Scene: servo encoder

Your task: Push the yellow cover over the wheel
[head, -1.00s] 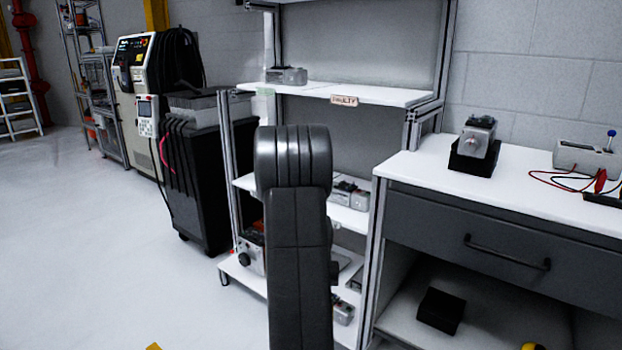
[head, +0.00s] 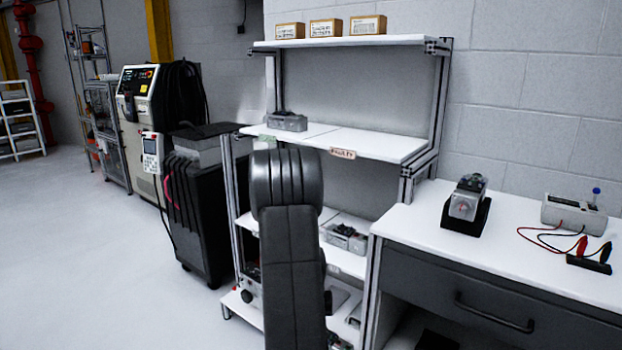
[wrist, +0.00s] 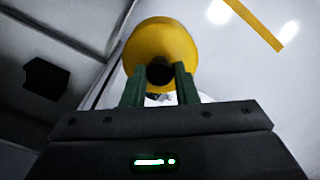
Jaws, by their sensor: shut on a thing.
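In the wrist view, a round yellow cover (wrist: 161,47) with a dark centre part sits between the green fingers of my gripper (wrist: 160,78). The fingers are shut on its dark middle part, and the cover is held above the floor. My gripper is outside the head view, where only my dark arm link shows. In the head view, a grey motor unit (head: 467,199) stands in a black holder (head: 462,220) on the white bench, with a light face toward me. I cannot make out the wheel clearly.
The white bench top (head: 420,213) also bears a meter (head: 573,214) with red and black leads. A shelf rack (head: 398,147) with several grey units stands left of it. A black cart (head: 198,205) stands further left. The floor (head: 100,260) at left is clear.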

